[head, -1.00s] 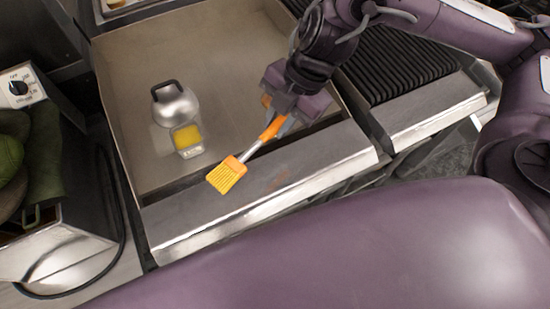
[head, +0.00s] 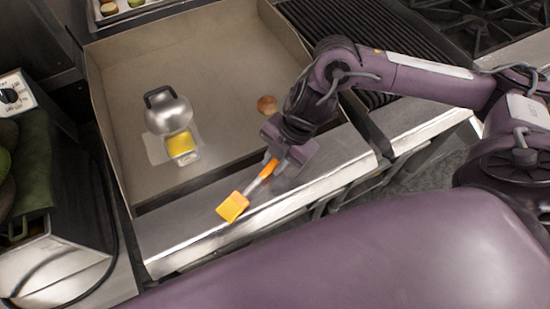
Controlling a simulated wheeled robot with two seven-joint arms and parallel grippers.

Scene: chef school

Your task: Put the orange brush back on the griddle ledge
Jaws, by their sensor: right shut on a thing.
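The orange brush (head: 233,207) has an orange bristle head, a metal neck and an orange handle. My right gripper (head: 277,163) is shut on its handle. The brush slants down to the left, with its head over the griddle ledge (head: 180,237), a steel strip along the griddle's front. I cannot tell whether the head touches the ledge. The handle's end is hidden by the gripper. The griddle (head: 225,70) is a wide flat plate with raised walls behind the ledge. My left gripper is not in view.
On the griddle stand a metal dome with a black handle (head: 168,112), a small container with yellow contents (head: 181,147) and a round brown item (head: 267,105). A ribbed grill (head: 365,45) lies to the right. A steel appliance (head: 50,255) stands left. The ledge's left part is clear.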

